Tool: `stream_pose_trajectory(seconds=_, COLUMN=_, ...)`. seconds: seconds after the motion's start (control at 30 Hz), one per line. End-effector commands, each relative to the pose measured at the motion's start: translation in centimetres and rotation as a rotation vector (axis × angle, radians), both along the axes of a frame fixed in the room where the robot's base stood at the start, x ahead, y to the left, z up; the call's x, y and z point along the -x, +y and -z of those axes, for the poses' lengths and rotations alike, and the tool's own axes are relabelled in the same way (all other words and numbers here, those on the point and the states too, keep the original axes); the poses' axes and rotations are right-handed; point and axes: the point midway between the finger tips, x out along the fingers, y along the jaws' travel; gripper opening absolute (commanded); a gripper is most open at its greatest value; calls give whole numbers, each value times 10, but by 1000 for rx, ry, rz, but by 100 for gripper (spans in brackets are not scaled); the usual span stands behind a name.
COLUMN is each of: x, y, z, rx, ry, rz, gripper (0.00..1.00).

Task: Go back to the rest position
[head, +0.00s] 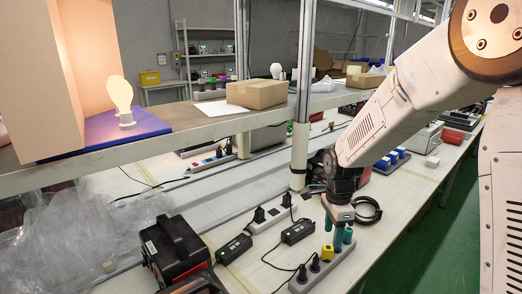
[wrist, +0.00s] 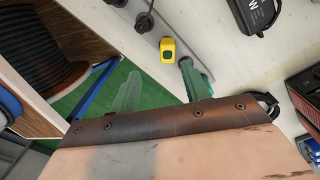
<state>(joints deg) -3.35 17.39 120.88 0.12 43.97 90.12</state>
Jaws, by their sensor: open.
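My gripper (head: 340,238) hangs from my arm on the right of the head view, pointing down over the workbench. Its two green fingers are apart in the wrist view (wrist: 160,72), with nothing held between them. A small yellow block-like thing (head: 327,253) is close to the fingers on or beside a power strip (head: 322,275) with dark plugs. In the wrist view the yellow thing (wrist: 168,50) lies just beyond the fingertips, apart from them. Whether the fingers touch the strip cannot be told.
Black adapters (head: 299,231) and their cables lie left of the gripper, beside a black-and-red machine (head: 176,250). Above, a shelf (head: 210,125) carries a cardboard box (head: 257,94) and a lit bulb (head: 121,97). A post (head: 302,100) stands near my arm. Green floor (head: 440,235) is clear at right.

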Motion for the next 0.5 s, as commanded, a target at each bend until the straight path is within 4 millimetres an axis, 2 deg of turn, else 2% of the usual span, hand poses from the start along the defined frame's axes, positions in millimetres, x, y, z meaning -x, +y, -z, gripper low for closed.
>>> stream_pose_trajectory(seconds=0.07, x=18, y=-1, z=4, rx=-6, ry=54, rz=-147, gripper=47)
stream_pose_trajectory(seconds=0.17, x=43, y=-3, z=-8, rx=-25, ry=97, rz=-358, gripper=47)
stream_pose_trajectory(seconds=0.27, x=71, y=-7, z=-31, rx=-50, ry=119, rz=-575, gripper=47)
stream_pose_trajectory(seconds=0.5, x=151, y=-16, z=-95, rx=-103, ry=116, rz=-1074, gripper=47)
